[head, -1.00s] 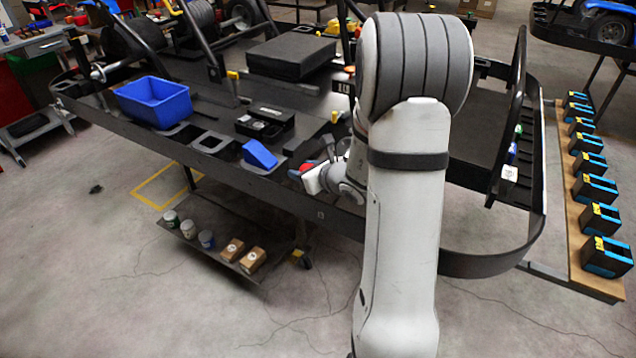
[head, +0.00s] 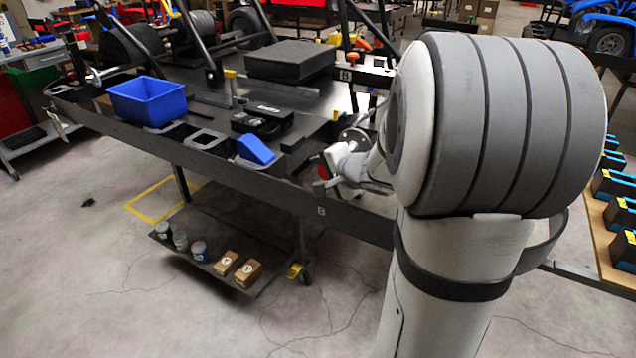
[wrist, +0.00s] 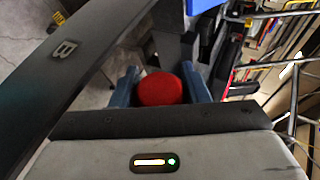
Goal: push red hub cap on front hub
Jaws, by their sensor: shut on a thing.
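The red hub cap (wrist: 160,89) sits between the two blue-grey fingers of my gripper (wrist: 160,80) in the wrist view, its round face showing. My gripper is shut on it. In the head view my gripper (head: 327,178) is at the front edge of the kart stand, right of the blue wedge, with only a sliver of red showing. A silver axle end with a flange (head: 96,76) sticks out at the left of the kart stand, far from my gripper. I cannot tell whether it is the front hub.
The kart stand (head: 280,194) has a raised dark rim. On it are a blue bin (head: 148,102), a blue wedge (head: 256,149), a black open case (head: 262,121) and a black foam block (head: 290,60). A lower shelf (head: 215,235) holds jars and small boxes. The floor at front left is clear.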

